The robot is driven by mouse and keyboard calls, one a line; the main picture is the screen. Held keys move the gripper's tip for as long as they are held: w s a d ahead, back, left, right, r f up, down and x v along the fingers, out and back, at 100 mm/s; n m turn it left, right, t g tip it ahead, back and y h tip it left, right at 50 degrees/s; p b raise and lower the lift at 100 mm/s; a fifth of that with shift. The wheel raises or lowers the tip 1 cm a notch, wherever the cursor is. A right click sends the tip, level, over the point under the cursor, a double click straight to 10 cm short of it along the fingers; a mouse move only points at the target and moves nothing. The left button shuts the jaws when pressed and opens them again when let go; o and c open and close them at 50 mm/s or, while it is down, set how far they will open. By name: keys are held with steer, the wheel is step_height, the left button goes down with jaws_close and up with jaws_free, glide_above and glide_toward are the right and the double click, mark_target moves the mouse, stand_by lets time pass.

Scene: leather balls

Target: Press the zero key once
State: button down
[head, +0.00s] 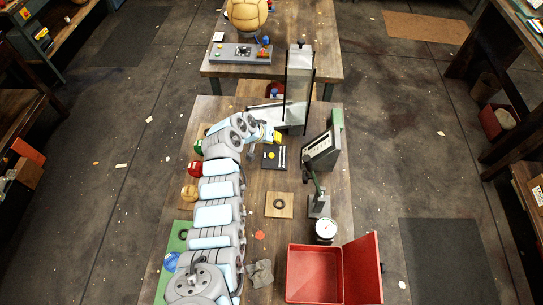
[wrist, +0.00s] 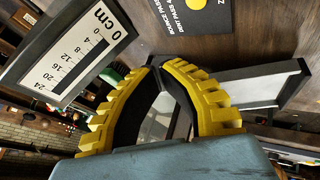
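A dark plate (head: 282,164) with a round yellow key (head: 271,155) lies on the near table in the head view. In the wrist view the plate (wrist: 212,18) is at the top edge with white lettering. The yellow key (wrist: 192,3) is cut off there, with part of a letter like Z showing. My gripper (head: 277,137) is just beyond the plate in the head view, apart from the key as far as I can tell. In the wrist view its yellow fingers (wrist: 157,67) curve together and their tips meet, with nothing between them.
A scale panel (head: 320,150) marked in cm stands right of the plate, and also fills the wrist view's upper left (wrist: 68,55). A tall clear-sided frame (head: 298,90) stands behind. A ring on a wooden square (head: 279,213), a dial (head: 326,229) and a red box (head: 315,248) are nearer.

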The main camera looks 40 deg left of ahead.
steer(key=b, duration=0.4)
glide_above(278, 153)
steer(key=s, duration=0.2)
step_height(278, 153, down, 6)
steer(key=shift+a+r, duration=0.15)
steer(key=shift+r, duration=0.05)
steer(key=shift+f+b, duration=0.45)
steer(key=shift+f, duration=0.2)
steer(key=shift+f, duration=0.1)
steer(key=shift+w+f+b, duration=0.1)
steer(key=shift+f+b, duration=0.25)
steer(key=shift+b, duration=0.2)
steer(key=shift+f+b, duration=0.4)
steer(key=shift+b, duration=0.05)
stand_by(0.9)
steer(key=shift+r, duration=0.1)
steer(key=shift+r+p, duration=0.5)
steer(key=shift+r, duration=0.2)
steer(key=shift+r, duration=0.1)
steer(key=shift+r+p, duration=1.4)
steer(key=shift+r, duration=1.05)
